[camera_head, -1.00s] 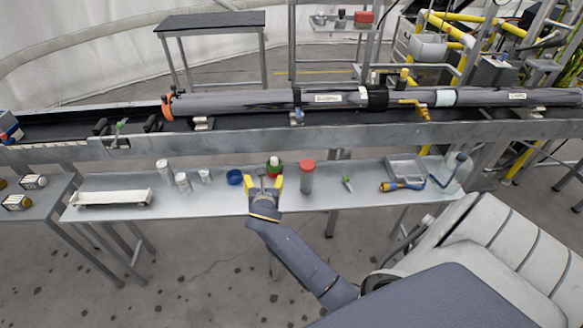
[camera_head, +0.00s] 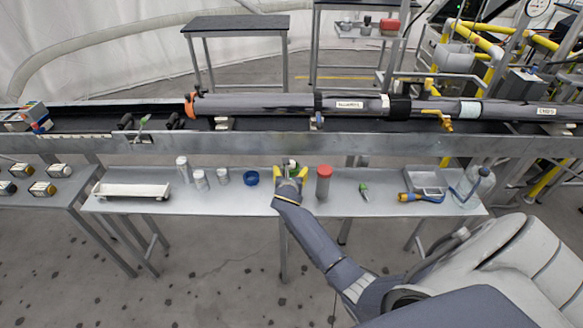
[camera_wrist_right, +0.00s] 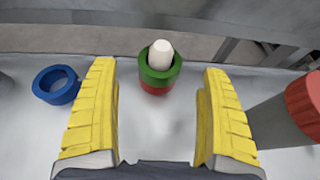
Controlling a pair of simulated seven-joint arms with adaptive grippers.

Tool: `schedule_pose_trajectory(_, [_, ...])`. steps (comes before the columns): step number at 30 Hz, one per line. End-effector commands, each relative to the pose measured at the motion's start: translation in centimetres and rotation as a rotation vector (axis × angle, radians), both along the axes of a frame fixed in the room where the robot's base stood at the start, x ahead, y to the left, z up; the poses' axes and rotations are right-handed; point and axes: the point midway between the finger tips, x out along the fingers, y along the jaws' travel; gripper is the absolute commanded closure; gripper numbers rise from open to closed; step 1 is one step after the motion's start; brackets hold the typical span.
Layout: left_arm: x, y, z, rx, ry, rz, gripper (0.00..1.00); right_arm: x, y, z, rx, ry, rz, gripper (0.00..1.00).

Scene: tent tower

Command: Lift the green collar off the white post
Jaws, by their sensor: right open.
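The green collar (camera_wrist_right: 160,69) sits around the white post (camera_wrist_right: 161,52) in the right wrist view, with a red ring (camera_wrist_right: 155,90) directly under it. The post's rounded tip stands up through the collar. In the head view the green collar (camera_head: 293,166) shows only partly behind my right gripper (camera_head: 290,174). My right gripper (camera_wrist_right: 158,100) is open and empty. Its yellow fingers lie left and right of the collar, with the collar beyond the gap between them and apart from both. My left gripper is not in view.
A blue ring (camera_wrist_right: 56,85) lies left of the post. A grey cylinder with a red cap (camera_head: 323,184) stands close on the right. White cylinders and a white tray (camera_head: 132,190) are farther left on the bench. A long pipe assembly lies behind.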

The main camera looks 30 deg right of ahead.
Motion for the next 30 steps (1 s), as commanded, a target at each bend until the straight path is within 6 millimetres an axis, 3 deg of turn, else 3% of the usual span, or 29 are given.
schedule_pose_trajectory(12, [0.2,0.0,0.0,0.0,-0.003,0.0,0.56,3.8,-2.7,-1.9,-0.001,0.001,-0.001,0.19])
schedule_pose_trajectory(30, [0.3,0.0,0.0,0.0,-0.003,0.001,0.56,4.6,-3.3,-2.3,0.0,0.0,0.0,0.19])
